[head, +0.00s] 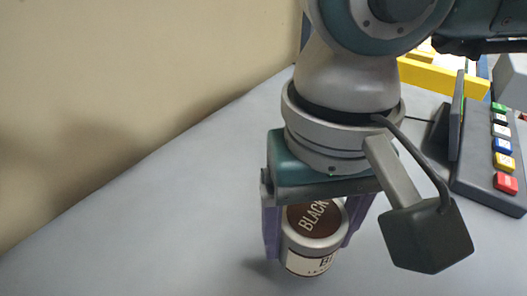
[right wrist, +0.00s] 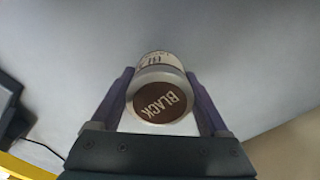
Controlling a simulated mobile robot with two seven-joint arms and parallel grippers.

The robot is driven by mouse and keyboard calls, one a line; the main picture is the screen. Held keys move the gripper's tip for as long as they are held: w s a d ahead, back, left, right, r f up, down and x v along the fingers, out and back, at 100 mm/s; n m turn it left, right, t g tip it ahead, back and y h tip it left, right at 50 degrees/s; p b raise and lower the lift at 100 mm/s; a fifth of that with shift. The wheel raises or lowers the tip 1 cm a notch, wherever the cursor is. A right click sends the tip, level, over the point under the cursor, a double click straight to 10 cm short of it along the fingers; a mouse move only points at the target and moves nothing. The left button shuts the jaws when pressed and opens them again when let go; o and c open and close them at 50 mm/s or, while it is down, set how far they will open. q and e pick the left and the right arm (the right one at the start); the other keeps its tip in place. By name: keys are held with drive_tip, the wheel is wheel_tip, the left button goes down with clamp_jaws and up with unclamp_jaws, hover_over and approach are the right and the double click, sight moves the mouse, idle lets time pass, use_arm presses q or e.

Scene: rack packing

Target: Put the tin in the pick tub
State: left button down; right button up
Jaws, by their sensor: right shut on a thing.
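A small round tin (head: 312,254) with a brown lid marked "BLACK" and a pale label is between the fingers of my right gripper (head: 312,235), low in the middle of the head view. The fingers are shut on its sides. The tin also shows in the right wrist view (right wrist: 160,100), lid towards the camera, with a purple finger of the gripper (right wrist: 160,108) on each side. A shadow lies on the grey surface beside it; I cannot tell whether its base touches. My left gripper is not in view. I cannot make out the pick tub.
A dark panel with several coloured buttons (head: 502,147) stands on the right of the grey surface (head: 130,230). A yellow edge (head: 440,76) lies behind it. A beige wall (head: 130,80) bounds the left. The surface left of the tin is clear.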

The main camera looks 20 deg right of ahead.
sight(305, 255)
drive_tip(key=shift+f, duration=2.1)
drive_tip(key=shift+f+b, duration=0.2)
drive_tip(key=shift+b, duration=0.2)
drive_tip(key=o, duration=1.3)
drive_tip(key=shift+r, duration=0.1)
